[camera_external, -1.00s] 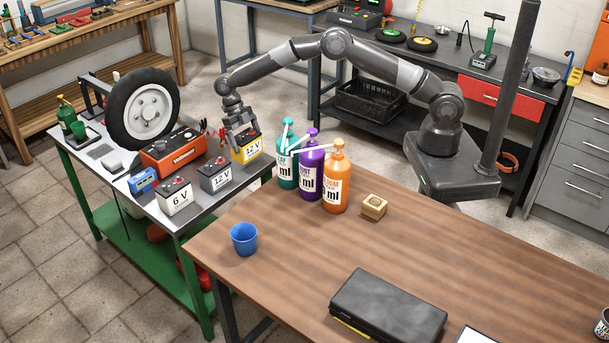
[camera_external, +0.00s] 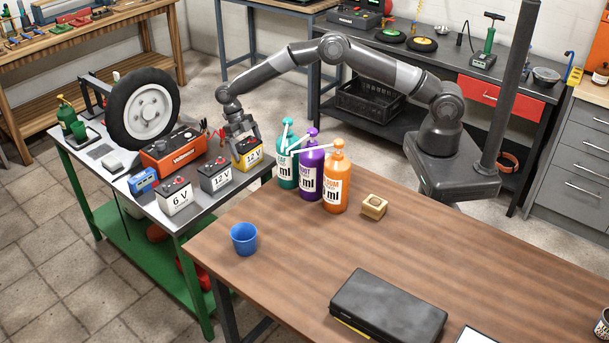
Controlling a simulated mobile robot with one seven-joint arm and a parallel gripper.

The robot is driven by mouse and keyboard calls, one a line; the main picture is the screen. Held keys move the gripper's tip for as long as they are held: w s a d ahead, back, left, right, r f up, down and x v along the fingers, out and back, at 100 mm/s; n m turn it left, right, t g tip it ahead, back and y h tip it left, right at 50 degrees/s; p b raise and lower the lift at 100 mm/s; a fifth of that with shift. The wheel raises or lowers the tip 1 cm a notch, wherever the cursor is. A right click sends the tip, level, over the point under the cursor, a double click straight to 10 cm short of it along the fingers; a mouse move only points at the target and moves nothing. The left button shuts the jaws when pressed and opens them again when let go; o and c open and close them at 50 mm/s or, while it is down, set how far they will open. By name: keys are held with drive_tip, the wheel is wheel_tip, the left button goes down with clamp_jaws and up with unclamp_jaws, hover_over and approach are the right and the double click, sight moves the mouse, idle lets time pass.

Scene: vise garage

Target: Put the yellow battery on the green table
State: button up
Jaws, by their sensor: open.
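The yellow battery (camera_external: 249,156), marked 12 V with a dark top, sits upright at the right end of the grey top of the green table (camera_external: 212,201). My gripper (camera_external: 242,136) points down at the battery's top, with its open fingers at or just above it. Whether a finger still touches the battery cannot be told at this size.
A grey 12 V battery (camera_external: 215,176) and a white 6 V battery (camera_external: 176,197) stand to the left. Behind are a red charger (camera_external: 172,154) and a wheel (camera_external: 143,110). Teal (camera_external: 286,168), purple (camera_external: 310,178) and orange (camera_external: 336,186) pump bottles stand close by on the brown table.

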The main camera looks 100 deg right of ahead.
drive_tip(key=v, duration=1.1)
drive_tip(key=s+a+r+m+t+h, duration=0.1)
drive_tip(key=s+a+r+m, duration=0.15)
drive_tip(key=r, duration=0.55)
drive_tip(key=s+a+r+m+t+h, duration=0.1)
drive_tip(key=s+a+r+m, duration=0.2)
drive_tip(key=r, duration=0.4)
drive_tip(key=s+a+r+m+t+h, duration=0.1)
drive_tip(key=s+a+r+m, duration=0.25)
drive_tip(key=s+r, duration=0.2)
drive_tip(key=s+a+r+m+t, duration=0.1)
drive_tip(key=s+a+r+m, duration=0.3)
drive_tip(key=s, duration=0.3)
drive_tip(key=s+r+m+t, duration=0.1)
drive_tip(key=s+r+m, duration=0.15)
drive_tip(key=s, duration=0.45)
drive_tip(key=s+r+m+t, duration=0.1)
drive_tip(key=s+m, duration=0.2)
drive_tip(key=s, duration=0.4)
drive_tip(key=s+f+m+t, duration=0.1)
drive_tip(key=s+f+m, duration=0.2)
drive_tip(key=s, duration=0.4)
drive_tip(key=s+f+m+t, duration=0.1)
drive_tip(key=s+f+m, duration=0.2)
drive_tip(key=s+m, duration=0.2)
drive_tip(key=s+a, duration=0.1)
drive_tip(key=s, duration=0.2)
drive_tip(key=shift+t, duration=0.4)
